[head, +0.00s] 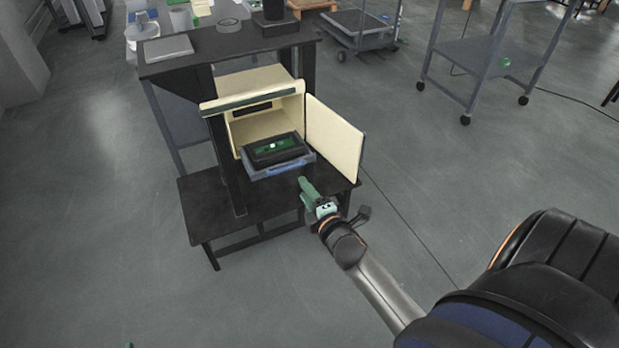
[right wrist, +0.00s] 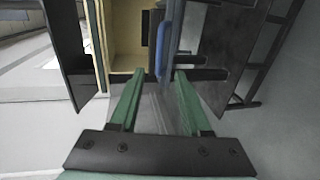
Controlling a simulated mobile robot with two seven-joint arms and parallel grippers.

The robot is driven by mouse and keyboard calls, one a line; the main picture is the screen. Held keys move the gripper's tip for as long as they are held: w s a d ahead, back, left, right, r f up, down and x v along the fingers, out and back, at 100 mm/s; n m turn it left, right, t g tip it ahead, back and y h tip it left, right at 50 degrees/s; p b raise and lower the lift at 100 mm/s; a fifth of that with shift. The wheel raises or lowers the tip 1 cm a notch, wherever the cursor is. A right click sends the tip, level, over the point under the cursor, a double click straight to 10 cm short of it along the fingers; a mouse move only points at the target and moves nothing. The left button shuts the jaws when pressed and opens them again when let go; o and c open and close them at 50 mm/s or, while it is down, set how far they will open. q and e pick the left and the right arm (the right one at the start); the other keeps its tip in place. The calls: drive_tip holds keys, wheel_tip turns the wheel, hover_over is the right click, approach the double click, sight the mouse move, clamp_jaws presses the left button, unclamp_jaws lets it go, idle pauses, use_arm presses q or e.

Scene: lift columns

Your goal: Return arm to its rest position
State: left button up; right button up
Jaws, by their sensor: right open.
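My right gripper (head: 309,190) has green fingers and is over the front right part of the black bench, near the open door of the cream box. In the right wrist view its two fingers (right wrist: 158,85) are spread apart with nothing between them. My right arm reaches in from the lower right of the head view.
The cream box (head: 262,128) stands on the black bench (head: 205,205), its door (head: 335,140) swung open to the right. A blue-grey tray (head: 262,172) holding a dark case (head: 275,150) sits at its opening. A wheeled cart (head: 480,80) stands at the back right. Floor is clear between.

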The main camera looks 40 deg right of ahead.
use_arm(q)
drive_tip(key=shift+s+a+f, duration=0.1)
drive_tip(key=shift+s+f, duration=0.3)
drive_tip(key=shift+f, duration=0.05)
use_arm(e)
drive_tip(key=shift+s, duration=0.2)
drive_tip(key=s+a+r+m+g+y, duration=0.1)
drive_tip(key=s+a+m+y, duration=0.3)
drive_tip(key=s+a+m, duration=0.45)
drive_tip(key=s+a+r+m+g+y, duration=0.1)
drive_tip(key=s+a+r+m+y, duration=0.25)
drive_tip(key=a, duration=0.75)
use_arm(q)
drive_tip(key=s+a+r+n+g+y+p, duration=0.1)
drive_tip(key=s+r+g+p, duration=0.3)
drive_tip(key=p, duration=1.7)
drive_tip(key=s+a+r, duration=0.1)
drive_tip(key=s+r, duration=0.1)
drive_tip(key=s, duration=0.1)
drive_tip(key=shift+r+n+y, duration=0.15)
drive_tip(key=shift+n+y, duration=0.15)
use_arm(e)
drive_tip(key=s+d+r+m+g+h, duration=0.1)
drive_tip(key=s+d+r+g+h, duration=0.1)
drive_tip(key=s, duration=0.5)
drive_tip(key=shift+s+d+r+g, duration=0.35)
drive_tip(key=shift+d+r+g, duration=0.25)
drive_tip(key=shift+r+g, duration=0.35)
